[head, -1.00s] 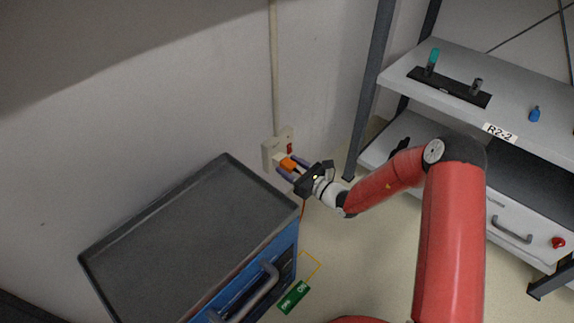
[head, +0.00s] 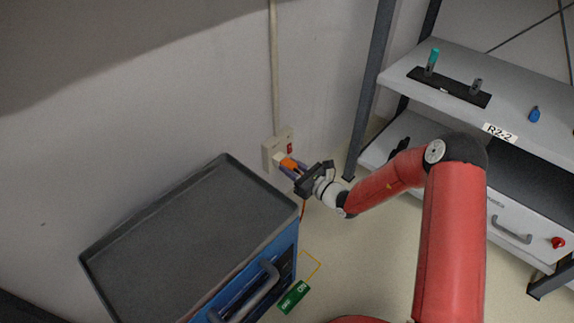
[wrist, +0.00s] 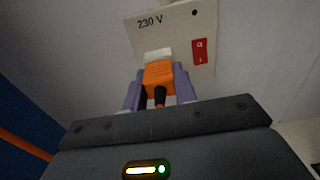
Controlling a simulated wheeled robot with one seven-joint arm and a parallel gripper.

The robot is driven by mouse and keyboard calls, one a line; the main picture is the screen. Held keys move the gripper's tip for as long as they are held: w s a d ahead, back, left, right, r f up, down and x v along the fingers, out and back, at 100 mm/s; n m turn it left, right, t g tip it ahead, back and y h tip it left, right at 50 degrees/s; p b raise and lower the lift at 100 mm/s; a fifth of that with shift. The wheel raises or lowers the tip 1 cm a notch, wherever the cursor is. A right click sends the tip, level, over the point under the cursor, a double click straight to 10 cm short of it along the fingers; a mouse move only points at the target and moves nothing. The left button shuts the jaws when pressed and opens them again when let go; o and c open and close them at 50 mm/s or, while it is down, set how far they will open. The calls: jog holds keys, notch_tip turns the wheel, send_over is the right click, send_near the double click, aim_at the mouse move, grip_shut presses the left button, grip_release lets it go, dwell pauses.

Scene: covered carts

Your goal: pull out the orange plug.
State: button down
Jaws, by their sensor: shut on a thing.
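The orange plug (head: 287,163) sits at the socket plate (head: 270,154) on the wall, up against a pale block on the plate's face. In the wrist view the plug (wrist: 158,77) shows its dark cable end toward me, below the plate (wrist: 176,36) marked 230 V. My gripper (head: 291,167) is shut on the plug, with one purple finger on each side. In the wrist view the fingers of my gripper (wrist: 159,85) touch or nearly touch its sides. How deep the plug's pins sit is hidden.
A red switch (wrist: 200,51) is on the plate, right of the plug. A blue cart (head: 283,262) with a dark tray top (head: 190,235) stands close at left below the socket. A grey shelf rack (head: 510,100) stands at right. An orange cable (head: 303,210) hangs below my gripper.

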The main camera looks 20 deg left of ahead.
jog(key=shift+p+v, duration=0.7)
jog(key=shift+v, duration=2.2)
